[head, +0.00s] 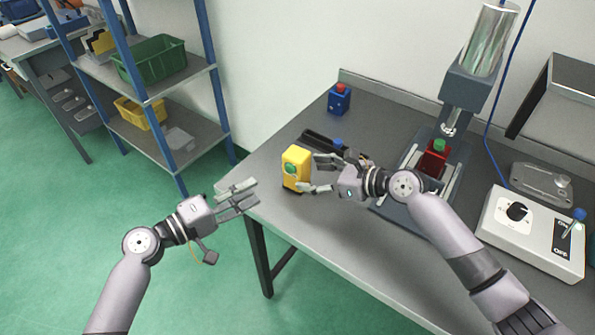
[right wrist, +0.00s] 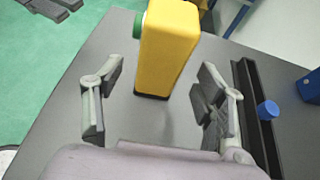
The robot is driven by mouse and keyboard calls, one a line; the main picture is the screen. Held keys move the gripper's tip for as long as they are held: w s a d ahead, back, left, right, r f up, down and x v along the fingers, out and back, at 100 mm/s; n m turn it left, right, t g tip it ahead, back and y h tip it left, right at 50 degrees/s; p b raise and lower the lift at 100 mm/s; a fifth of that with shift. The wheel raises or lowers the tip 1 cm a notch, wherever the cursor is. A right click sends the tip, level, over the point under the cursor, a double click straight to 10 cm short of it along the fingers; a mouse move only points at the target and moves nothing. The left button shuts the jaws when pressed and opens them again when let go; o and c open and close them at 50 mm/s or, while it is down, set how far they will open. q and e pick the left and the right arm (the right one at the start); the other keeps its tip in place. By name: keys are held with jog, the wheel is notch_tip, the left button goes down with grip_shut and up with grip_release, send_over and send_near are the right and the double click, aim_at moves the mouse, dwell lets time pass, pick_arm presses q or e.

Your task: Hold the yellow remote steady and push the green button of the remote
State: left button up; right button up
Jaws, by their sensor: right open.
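The yellow remote (head: 295,160) stands upright on the grey table near its left edge, with a green button (head: 290,169) on the side facing the camera. My right gripper (head: 318,174) is open just to the right of the remote. In the right wrist view the remote (right wrist: 167,48) stands ahead of the open fingers (right wrist: 160,92), and the green button (right wrist: 138,25) sticks out on its left side. My left gripper (head: 238,197) is off the table's left edge, apart from the remote, with its fingers pointing toward the table and a gap between them.
A black rail with a blue knob (right wrist: 268,109) lies right of the remote in the wrist view. A blue box with a red button (head: 339,99) stands behind. A press with a red block (head: 433,160) and a white control box (head: 530,230) are to the right. Shelves (head: 150,90) stand left.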

aim_at(297, 172)
jog(key=x, duration=0.5)
jog(key=shift+w+a+f, duration=0.15)
jog(key=shift+a, duration=0.1)
jog(key=c, duration=1.3)
pick_arm(q)
grip_shut()
pick_arm(e)
jog(key=shift+c, duration=0.2)
dwell(0.8)
